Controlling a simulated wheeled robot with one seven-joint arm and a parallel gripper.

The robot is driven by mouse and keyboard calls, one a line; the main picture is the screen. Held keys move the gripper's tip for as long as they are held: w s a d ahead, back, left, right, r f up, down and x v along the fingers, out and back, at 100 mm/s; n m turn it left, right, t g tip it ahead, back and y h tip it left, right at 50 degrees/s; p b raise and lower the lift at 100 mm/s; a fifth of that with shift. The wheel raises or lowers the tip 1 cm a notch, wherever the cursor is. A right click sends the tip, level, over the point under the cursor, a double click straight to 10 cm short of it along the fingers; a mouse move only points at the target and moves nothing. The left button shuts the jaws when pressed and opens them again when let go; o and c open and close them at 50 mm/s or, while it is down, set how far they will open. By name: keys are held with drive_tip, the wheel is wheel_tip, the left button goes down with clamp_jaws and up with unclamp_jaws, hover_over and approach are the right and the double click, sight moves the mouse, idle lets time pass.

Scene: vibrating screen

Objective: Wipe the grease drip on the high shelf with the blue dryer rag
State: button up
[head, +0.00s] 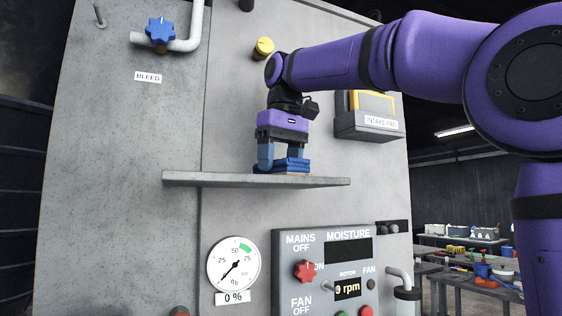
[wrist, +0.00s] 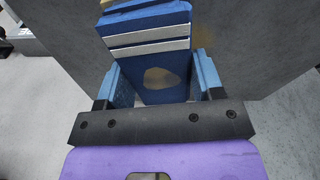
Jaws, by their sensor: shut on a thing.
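The blue dryer rag (head: 291,164) is a folded pad on the high shelf (head: 215,180), low between the fingers of my gripper (head: 284,161). The gripper points down and is shut on the rag. In the wrist view the rag (wrist: 150,45) shows pale stripes and a tan-brown patch on its near face. The gripper's blue fingers (wrist: 160,88) flank it. A faint brown smear, likely the grease drip (wrist: 204,38), shows on the grey surface just right of the rag; part of it may be hidden under the rag.
A grey machine panel rises behind the shelf. A yellow knob (head: 263,47) is above, and an intake box (head: 368,124) is close right of my gripper. A gauge (head: 234,264) and a control panel (head: 325,275) are below. The shelf's left part is bare.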

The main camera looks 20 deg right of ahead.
drive_tip(key=shift+a, duration=1.35)
drive_tip(key=shift+d+f, duration=0.2)
drive_tip(key=shift+d, duration=1.15)
drive_tip(key=shift+w+d, duration=0.1)
drive_tip(key=shift+d, duration=0.2)
drive_tip(key=shift+a+r, duration=0.2)
drive_tip(key=shift+a, duration=1.55)
drive_tip(key=shift+s+d+f, duration=0.1)
drive_tip(key=shift+d, duration=0.55)
drive_tip(key=shift+s+d+f, duration=0.1)
drive_tip(key=shift+d, duration=0.55)
drive_tip(key=shift+w+d+r, duration=0.1)
drive_tip(key=shift+w+d, duration=0.05)
drive_tip(key=shift+d, duration=0.35)
